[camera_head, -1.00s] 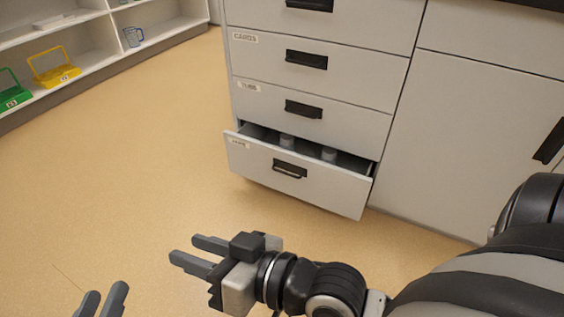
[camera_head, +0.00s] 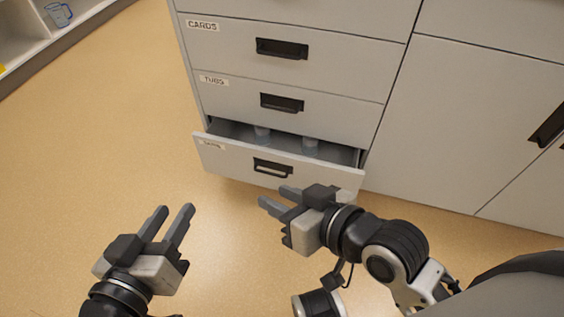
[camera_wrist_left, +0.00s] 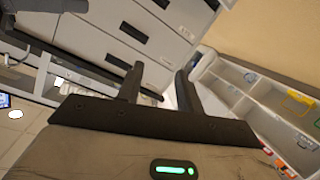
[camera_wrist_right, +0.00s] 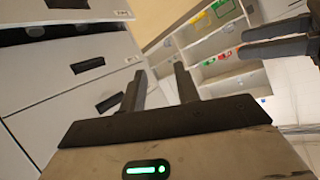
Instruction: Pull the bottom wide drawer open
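The bottom wide drawer (camera_head: 225,164) is part-way open in the head view, with a black handle (camera_head: 272,168) on its front and grey items inside. Its label is too small to read. My right gripper (camera_head: 274,197) is open and empty, just in front of and below the handle in the picture; I see no contact. My left gripper (camera_head: 176,218) is open and empty, left of the drawer over the floor. The right gripper's spread fingers also show in the right wrist view (camera_wrist_right: 160,88), and the left gripper's in the left wrist view (camera_wrist_left: 158,88).
Above are closed drawers labelled TUBS (camera_head: 225,97) and CARDS (camera_head: 225,48). A closed cabinet door (camera_head: 470,120) stands to the right. Shelving with a blue-patterned mug (camera_head: 59,14) is at the far left. The floor (camera_head: 90,150) left of the drawers is clear.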

